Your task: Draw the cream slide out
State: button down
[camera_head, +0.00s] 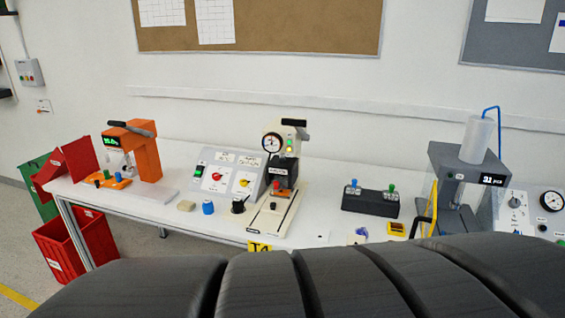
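A cream press (292,136) with a round dial gauge stands at the middle of the white bench in the head view. Its long cream base or slide (266,222) reaches toward the front edge of the bench. A small orange-red piece (282,193) sits over the slide, below the dark press head. I cannot tell how far the slide is drawn out, or where it meets the fixed base. My gripper is not in view.
A sloped control panel (228,158) stands left of the press, with a black knob (238,205) and a blue cap (208,207) in front. An orange press (146,155) is further left. A black button box (370,200) stands right. My dark ribbed body part fills the bottom.

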aim_at(274, 204)
jog(key=i+j, duration=0.8)
jog(key=j, duration=0.15)
